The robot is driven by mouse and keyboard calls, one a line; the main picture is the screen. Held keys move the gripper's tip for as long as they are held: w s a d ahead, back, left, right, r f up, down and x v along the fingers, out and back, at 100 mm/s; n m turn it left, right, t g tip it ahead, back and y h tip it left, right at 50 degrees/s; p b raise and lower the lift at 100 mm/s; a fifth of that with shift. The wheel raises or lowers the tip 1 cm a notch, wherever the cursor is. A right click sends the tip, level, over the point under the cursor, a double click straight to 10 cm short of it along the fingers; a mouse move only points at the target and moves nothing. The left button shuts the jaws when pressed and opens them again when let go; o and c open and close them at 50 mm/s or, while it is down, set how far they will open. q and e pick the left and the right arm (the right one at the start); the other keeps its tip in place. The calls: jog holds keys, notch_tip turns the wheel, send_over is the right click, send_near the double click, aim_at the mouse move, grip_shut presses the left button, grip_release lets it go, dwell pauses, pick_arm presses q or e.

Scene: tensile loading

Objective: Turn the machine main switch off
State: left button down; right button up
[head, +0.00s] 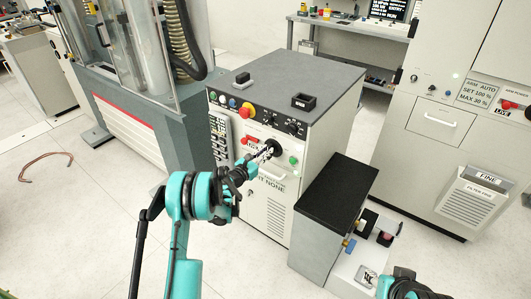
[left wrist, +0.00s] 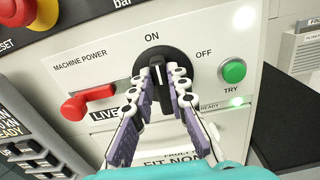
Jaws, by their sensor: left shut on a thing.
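The main switch is a black rotary knob (left wrist: 154,57) on a white machine panel, between the labels ON and OFF. Its grip bar stands nearly upright under ON. In the wrist view my left gripper (left wrist: 167,82) has its two fingers closed on either side of the grip bar. In the head view the left gripper (head: 265,156) reaches the front of the grey-topped cabinet (head: 305,78) and partly covers the black knob (head: 274,147). A red lever (left wrist: 88,101) marked MACHINE POWER, with a LIVE label, is left of the knob.
A green TRY button (left wrist: 233,70) is right of the knob, with a lit green lamp below it. A red emergency button (head: 246,111) is on the upper panel. A black-topped box (head: 335,187) stands close by at the right. Open floor lies in front.

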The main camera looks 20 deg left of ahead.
pick_arm(q)
jog(key=m, duration=0.4)
jog(key=d+f+m, duration=0.1)
jog(key=m, duration=0.8)
jog(key=shift+s+d+f+m+b, duration=0.2)
jog(key=shift+s+d+m+b, duration=0.1)
jog(key=shift+d+b, duration=0.1)
jog(key=shift+f+m, duration=0.15)
jog(key=shift+m, duration=0.8)
jog(key=shift+f+m, duration=0.15)
jog(key=shift+m, duration=0.8)
jog(key=c, duration=1.5)
grip_release()
jog(key=shift+s, duration=0.1)
jog(key=v, duration=1.2)
